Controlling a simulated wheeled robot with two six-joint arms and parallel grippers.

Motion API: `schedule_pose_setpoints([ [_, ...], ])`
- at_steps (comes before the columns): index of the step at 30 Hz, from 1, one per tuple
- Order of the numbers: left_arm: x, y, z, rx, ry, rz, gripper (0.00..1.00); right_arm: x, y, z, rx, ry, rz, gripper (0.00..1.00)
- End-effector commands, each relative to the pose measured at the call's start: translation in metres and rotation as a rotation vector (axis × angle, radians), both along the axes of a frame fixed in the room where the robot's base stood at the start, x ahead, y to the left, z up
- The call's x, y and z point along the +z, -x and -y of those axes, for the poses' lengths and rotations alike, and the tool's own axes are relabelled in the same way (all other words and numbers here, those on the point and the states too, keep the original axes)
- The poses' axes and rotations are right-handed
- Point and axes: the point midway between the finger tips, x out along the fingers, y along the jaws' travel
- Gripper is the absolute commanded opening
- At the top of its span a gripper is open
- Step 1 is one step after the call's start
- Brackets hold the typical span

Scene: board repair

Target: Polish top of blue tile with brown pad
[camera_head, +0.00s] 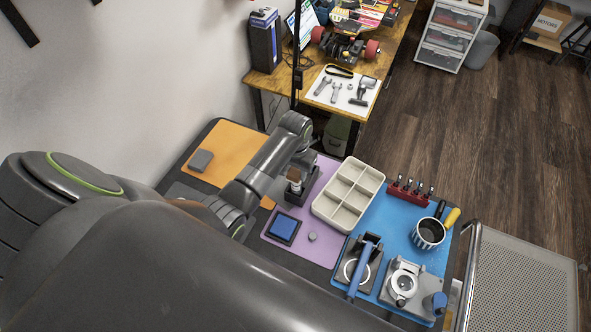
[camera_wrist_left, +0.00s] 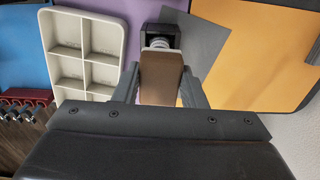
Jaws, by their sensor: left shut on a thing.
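The blue tile (camera_head: 284,228) lies flat in a dark square frame on the purple mat. My left gripper (camera_head: 297,180) is above the back part of the purple mat, behind the tile and apart from it. It is shut on the brown pad (camera_wrist_left: 160,76), which sits between both fingers in the left wrist view. The pad also shows small in the head view (camera_head: 294,174). Just beyond the pad is a small dark holder (camera_wrist_left: 160,38) with a light ring; I cannot tell whether the pad touches it. My right gripper is not in view.
A cream divided tray (camera_head: 324,214) stands right of the gripper. A grey block (camera_head: 201,160) lies on the orange mat (camera_head: 232,142). A small grey disc (camera_head: 313,237) is beside the tile. The blue mat holds a striped mug (camera_head: 428,233) and a red rack (camera_head: 407,192).

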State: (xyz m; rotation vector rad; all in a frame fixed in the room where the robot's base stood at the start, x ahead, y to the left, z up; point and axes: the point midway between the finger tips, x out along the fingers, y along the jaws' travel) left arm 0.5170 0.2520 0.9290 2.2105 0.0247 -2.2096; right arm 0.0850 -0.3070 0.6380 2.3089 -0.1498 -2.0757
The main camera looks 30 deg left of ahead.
Motion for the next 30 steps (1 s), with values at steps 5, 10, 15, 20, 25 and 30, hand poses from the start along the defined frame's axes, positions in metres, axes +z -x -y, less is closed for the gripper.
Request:
schedule_pose_setpoints([
  [5, -0.0018, 0.0, 0.0, 0.0, 0.0, 0.0, 0.2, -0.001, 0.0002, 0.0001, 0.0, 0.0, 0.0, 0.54],
  [10, -0.0039, -0.0001, 0.0, 0.0, 0.0, 0.0, 0.2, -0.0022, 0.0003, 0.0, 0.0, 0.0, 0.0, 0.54],
  [15, -0.0059, -0.0001, 0.0001, 0.0, 0.0, 0.0, 0.2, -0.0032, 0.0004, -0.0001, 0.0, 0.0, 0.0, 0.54],
  [20, -0.0077, -0.0002, 0.0001, 0.0, 0.0, 0.0, 0.2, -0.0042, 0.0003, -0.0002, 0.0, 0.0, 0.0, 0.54],
  [25, -0.0098, -0.0002, 0.0001, 0.0, 0.0, 0.0, 0.2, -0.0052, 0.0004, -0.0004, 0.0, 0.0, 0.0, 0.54],
  [30, -0.0096, -0.0002, 0.0001, 0.0, 0.0, 0.0, 0.2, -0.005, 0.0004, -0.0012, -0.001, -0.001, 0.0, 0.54],
])
